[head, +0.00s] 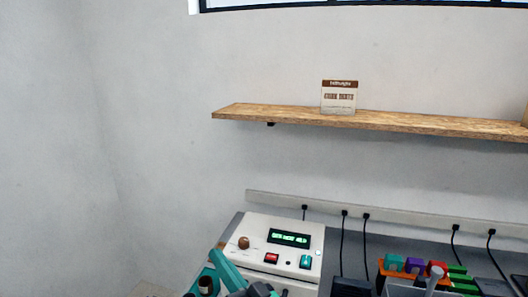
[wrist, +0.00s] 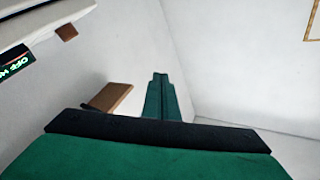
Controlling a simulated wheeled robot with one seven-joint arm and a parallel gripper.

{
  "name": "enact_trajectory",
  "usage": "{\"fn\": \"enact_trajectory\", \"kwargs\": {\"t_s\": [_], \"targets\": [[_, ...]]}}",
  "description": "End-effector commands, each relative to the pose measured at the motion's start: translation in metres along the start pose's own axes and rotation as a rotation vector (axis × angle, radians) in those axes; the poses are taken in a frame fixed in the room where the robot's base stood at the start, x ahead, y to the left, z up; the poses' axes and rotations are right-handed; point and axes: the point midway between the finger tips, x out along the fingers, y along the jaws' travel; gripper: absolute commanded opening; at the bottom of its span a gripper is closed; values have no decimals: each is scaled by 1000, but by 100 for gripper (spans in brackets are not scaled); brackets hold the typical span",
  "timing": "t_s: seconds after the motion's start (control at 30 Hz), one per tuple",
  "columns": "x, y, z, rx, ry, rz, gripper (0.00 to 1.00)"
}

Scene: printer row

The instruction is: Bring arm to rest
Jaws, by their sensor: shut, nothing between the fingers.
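My gripper (wrist: 161,98) shows in the wrist view as narrow green fingers, shut together with nothing between them. Its dark bar and broad green body fill the lower part of that view. In the head view, teal and dark parts of my arm (head: 228,270) rise at the bottom edge, in front of the white machine (head: 278,230). The fingertips cannot be made out there. In the wrist view the machine's brown knob (wrist: 66,32) and lit display (wrist: 15,62) are at the upper left, apart from the fingers.
The machine has a red button (head: 271,258) and a teal button (head: 306,262). A wooden shelf (head: 430,125) with a small labelled box (head: 339,97) is on the wall above. Coloured blocks (head: 414,265) stand at the lower right. Bare wall (head: 100,130) is at the left.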

Motion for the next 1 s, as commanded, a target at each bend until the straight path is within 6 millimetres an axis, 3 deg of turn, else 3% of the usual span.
{"fn": "enact_trajectory", "kwargs": {"t_s": [0.27,0.47,0.77,1.0], "targets": [[-30,33,49,103,144,166,0],[-67,54,93,133,199,311,0],[-140,66,169,109,202,527,0],[-213,60,220,20,143,683,0]]}}
